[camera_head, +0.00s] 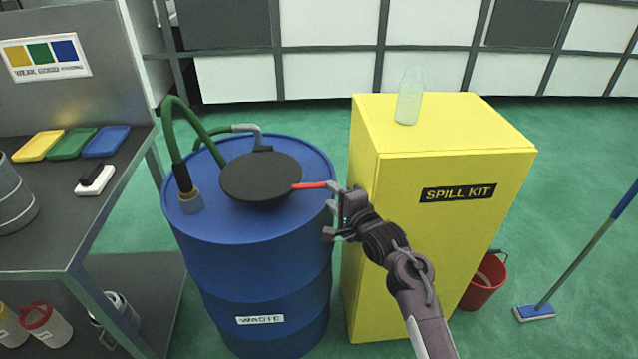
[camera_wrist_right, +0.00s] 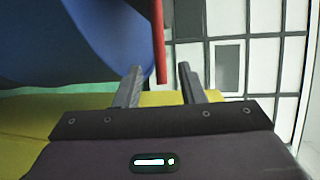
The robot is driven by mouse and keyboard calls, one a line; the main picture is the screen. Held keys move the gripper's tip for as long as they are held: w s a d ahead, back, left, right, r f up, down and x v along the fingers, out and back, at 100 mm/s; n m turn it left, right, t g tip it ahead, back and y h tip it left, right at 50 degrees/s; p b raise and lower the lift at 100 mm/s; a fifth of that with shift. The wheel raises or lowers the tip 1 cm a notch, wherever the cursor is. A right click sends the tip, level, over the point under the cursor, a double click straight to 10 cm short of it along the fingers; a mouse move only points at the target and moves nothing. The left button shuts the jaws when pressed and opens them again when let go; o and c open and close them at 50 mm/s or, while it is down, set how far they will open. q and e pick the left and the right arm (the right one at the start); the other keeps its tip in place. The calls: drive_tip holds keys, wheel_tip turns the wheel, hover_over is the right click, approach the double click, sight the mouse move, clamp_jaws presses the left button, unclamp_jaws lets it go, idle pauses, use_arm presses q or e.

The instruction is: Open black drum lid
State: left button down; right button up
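The black drum lid (camera_head: 258,178) is a round disc lying over the top of the blue drum (camera_head: 250,265), with a hinge at its back. Its red handle (camera_head: 309,186) sticks out to the right; it also shows in the right wrist view (camera_wrist_right: 158,42). My right gripper (camera_head: 333,211) is at the handle's outer end, beside the drum's right rim. In the right wrist view its fingers (camera_wrist_right: 157,84) are apart, and the handle's tip appears in the gap between them without visible contact on either side. My left gripper is not in view.
A yellow spill kit cabinet (camera_head: 440,230) with a glass jar (camera_head: 409,97) on top stands close to the drum's right. A green hose (camera_head: 172,130) runs to the drum's top. A grey workbench (camera_head: 60,225) is at left. A red bucket (camera_head: 484,283) and mop (camera_head: 535,312) are at right.

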sight(322, 187)
drive_tip(key=shift+w+a, duration=0.15)
drive_tip(key=shift+w, duration=0.2)
drive_tip(key=x, duration=0.4)
drive_tip(key=shift+w+a+f, duration=0.15)
drive_tip(key=shift+w+a, duration=0.05)
drive_tip(key=shift+w, duration=0.15)
drive_tip(key=shift+w+a, duration=0.15)
drive_tip(key=shift+w, duration=0.2)
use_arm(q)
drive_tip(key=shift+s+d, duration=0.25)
use_arm(e)
drive_tip(key=shift+w+a+f, duration=0.1)
drive_tip(key=shift+w+f, duration=0.05)
drive_tip(key=shift+w, duration=0.15)
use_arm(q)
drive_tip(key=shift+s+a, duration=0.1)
use_arm(e)
clamp_jaws()
